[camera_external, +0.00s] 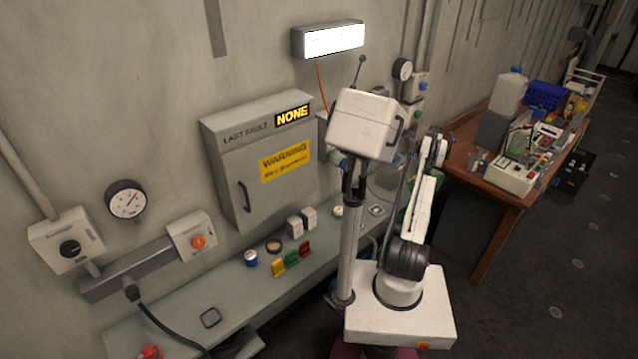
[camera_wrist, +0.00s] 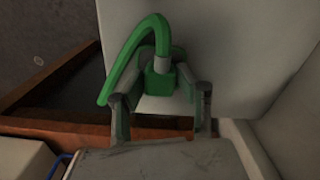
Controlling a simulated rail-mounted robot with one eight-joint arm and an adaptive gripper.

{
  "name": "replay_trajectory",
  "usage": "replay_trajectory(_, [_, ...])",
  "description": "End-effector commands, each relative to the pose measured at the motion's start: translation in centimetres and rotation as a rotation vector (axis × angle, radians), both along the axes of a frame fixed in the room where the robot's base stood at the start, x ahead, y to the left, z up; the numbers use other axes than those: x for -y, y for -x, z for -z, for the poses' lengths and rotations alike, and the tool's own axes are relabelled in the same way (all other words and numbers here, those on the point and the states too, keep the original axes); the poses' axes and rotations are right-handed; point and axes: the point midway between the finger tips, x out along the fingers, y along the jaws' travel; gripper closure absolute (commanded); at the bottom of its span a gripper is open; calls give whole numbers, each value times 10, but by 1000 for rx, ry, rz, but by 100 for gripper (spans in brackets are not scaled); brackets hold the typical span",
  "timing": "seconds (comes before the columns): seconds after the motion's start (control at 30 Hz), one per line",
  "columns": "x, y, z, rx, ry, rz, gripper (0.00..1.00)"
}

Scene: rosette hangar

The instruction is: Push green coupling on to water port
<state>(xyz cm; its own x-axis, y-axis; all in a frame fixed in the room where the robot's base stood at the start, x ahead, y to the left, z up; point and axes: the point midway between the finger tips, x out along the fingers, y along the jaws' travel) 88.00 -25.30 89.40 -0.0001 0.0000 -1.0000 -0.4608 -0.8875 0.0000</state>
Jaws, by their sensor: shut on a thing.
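The green coupling (camera_wrist: 160,85) shows in the wrist view as a green block with a grey collar and a curved green hose rising from it and bending down to the left. My gripper (camera_wrist: 160,98) has one finger on each side of the coupling and is shut on it. A large pale surface lies behind the coupling, and I cannot tell whether they touch. In the external view the gripper and coupling are mostly hidden behind my arm. I cannot make out the water port with certainty in either view.
A grey bench (camera_external: 225,310) with small coloured blocks runs along the wall, under a grey cabinet (camera_external: 262,160). A brown table (camera_external: 485,195) crowded with a jug and devices stands at the right. Wall boxes with blue and green knobs (camera_external: 416,115) are behind my arm.

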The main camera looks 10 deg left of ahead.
Motion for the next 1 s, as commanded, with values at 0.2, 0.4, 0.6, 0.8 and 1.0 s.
replay_trajectory(0.2, [0,0,-7,0,0,0,91])
replay_trajectory(0.4, [0,0,-34,0,0,0,91])
replay_trajectory(0.6, [-32,12,-60,0,0,-4,91])
replay_trajectory(0.8, [-68,27,-83,0,0,-2,91])
replay_trajectory(1.0, [-95,37,-101,0,0,-1,91])
